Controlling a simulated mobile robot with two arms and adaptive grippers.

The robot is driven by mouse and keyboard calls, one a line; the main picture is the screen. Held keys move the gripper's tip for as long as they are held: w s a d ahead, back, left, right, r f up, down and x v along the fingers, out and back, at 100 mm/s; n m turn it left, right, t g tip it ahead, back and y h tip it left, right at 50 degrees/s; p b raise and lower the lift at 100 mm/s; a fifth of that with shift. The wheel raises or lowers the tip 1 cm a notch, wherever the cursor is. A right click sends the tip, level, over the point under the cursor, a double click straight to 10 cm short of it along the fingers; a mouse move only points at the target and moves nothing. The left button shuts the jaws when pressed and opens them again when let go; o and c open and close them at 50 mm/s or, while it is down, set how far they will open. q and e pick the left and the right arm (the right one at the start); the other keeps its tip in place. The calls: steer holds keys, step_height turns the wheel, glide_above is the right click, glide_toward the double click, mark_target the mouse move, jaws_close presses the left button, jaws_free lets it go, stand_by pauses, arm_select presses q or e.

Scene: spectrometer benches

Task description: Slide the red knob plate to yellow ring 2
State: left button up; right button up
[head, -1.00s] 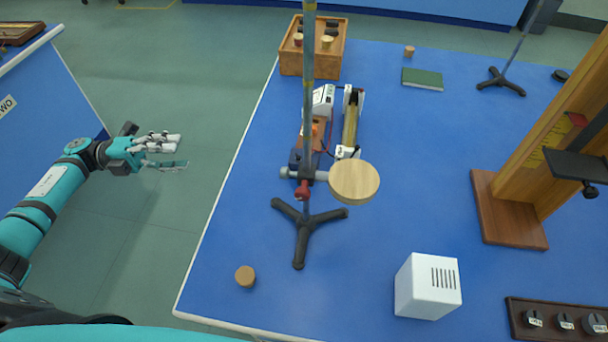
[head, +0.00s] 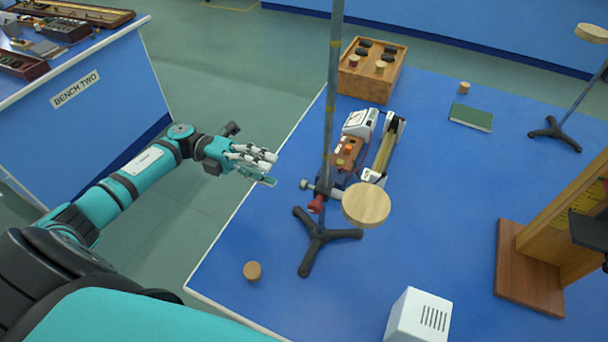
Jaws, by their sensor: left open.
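A retort stand with a grey rod (head: 327,125) and a black three-legged foot (head: 318,238) stands on the blue bench. A clamp with a red knob (head: 317,204) sits low on the rod and carries a round wooden plate (head: 367,204) to the right. Faint yellowish bands show on the rod above the clamp; I cannot read numbers on them. My left gripper (head: 272,168) is open and empty, left of the rod and apart from it, near the bench's left edge. My right gripper is not in view.
Behind the rod stand instruments (head: 358,140) and a wooden box (head: 370,80). A small cork-coloured disc (head: 252,271) and a white box (head: 420,318) lie in front. A second stand (head: 555,134), green book (head: 471,117) and wooden frame (head: 530,270) are right. Bench two (head: 85,105) is left.

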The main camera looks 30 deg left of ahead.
mark_target(301, 183)
arm_select(q)
steer(key=d+p, duration=0.1)
steer(key=d, duration=0.1)
steer(key=d+p, duration=0.1)
steer(key=d, duration=0.5)
steer(key=shift+w+r+p, duration=0.1)
steer(key=shift+w+p, duration=0.15)
steer(key=shift+p, duration=0.15)
steer(key=shift+d, duration=0.55)
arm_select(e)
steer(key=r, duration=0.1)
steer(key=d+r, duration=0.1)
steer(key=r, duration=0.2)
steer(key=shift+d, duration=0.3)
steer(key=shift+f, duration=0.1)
arm_select(q)
jaws_close()
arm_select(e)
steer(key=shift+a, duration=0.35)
